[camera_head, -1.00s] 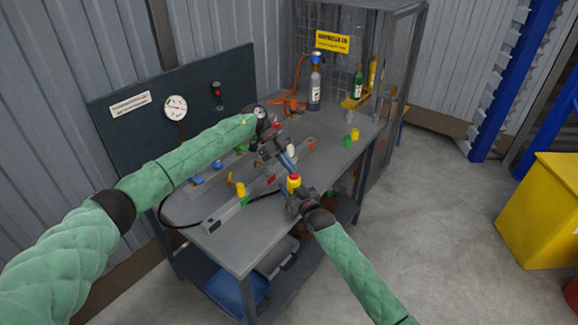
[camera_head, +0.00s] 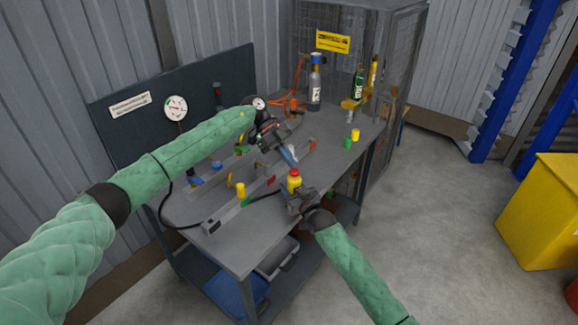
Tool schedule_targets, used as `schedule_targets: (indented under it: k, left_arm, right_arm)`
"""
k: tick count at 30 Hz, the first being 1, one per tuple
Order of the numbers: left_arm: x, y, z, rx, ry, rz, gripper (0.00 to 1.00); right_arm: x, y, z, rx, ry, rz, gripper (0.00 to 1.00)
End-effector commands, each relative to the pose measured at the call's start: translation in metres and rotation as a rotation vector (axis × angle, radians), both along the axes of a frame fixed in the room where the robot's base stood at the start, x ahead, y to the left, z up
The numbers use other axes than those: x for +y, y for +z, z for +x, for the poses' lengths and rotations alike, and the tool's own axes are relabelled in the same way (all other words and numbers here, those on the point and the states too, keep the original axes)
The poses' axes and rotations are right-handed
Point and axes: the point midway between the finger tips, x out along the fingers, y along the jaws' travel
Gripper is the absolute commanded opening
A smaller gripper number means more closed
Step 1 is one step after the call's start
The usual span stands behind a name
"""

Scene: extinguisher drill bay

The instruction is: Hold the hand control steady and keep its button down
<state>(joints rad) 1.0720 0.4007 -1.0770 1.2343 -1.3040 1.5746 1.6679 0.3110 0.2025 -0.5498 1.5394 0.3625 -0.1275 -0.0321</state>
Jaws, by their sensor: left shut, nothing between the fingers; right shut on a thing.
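The hand control (camera_head: 294,182) is a small yellow body with a red top, standing roughly upright in my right gripper (camera_head: 298,193) above the bench's front edge. A black cable runs from it to the left. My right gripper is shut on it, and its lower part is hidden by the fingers. My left gripper (camera_head: 290,160) is shut and empty, its fingertips just above and behind the red top. They look slightly apart from it; I cannot tell whether the button is down.
The grey bench (camera_head: 240,258) carries a long rail with small yellow, green and red parts. A yellow cup (camera_head: 355,135) and a green one stand at its right. Bottles (camera_head: 315,85) stand at the back by a mesh cage. A gauge board (camera_head: 130,135) is behind.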

Motion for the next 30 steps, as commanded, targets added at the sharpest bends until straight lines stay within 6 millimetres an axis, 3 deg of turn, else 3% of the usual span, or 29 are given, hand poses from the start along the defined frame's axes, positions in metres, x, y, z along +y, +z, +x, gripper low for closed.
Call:
schedule_targets:
  k: [6, 15, 29, 30]
  left_arm:
    - [0.025, 0.035, 0.019, -0.003, 0.002, -0.001, 0.00]
    - [0.052, 0.068, 0.037, -0.003, 0.001, -0.003, 0.00]
    - [0.059, 0.076, 0.042, -0.003, 0.000, -0.003, 0.00]
    - [0.059, 0.076, 0.042, -0.003, 0.000, -0.003, 0.00]
  right_arm:
    - [0.000, 0.000, -0.001, 0.001, 0.000, -0.001, 0.05]
    - [0.000, -0.001, -0.001, 0.003, 0.001, -0.002, 0.05]
    - [0.000, -0.002, -0.001, 0.003, 0.001, -0.002, 0.05]
    - [0.000, -0.002, -0.001, 0.003, 0.001, -0.002, 0.47]
